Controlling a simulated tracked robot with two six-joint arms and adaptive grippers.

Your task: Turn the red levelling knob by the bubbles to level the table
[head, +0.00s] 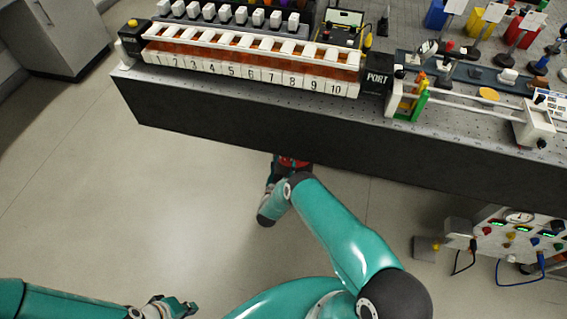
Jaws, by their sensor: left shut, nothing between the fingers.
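A grey panel (462,233) stands on the floor under the bench's right end, with a round gauge, small green strips that look like the bubbles and several coloured knobs. A red knob (487,230) sits at the left of its front, next to a green strip; details are too small to read. My left gripper (184,307) is at the bottom left edge, shut and empty, far from the panel. My right arm (335,230) reaches up to the bench's front edge; its gripper cannot be made out and seems hidden behind that edge.
The dark bench (300,150) spans the top, carrying a numbered white rack (250,77), a PORT block (376,82) and small optics. Blue and black cables (520,281) hang from the panel. A grey cabinet (55,35) stands top left.

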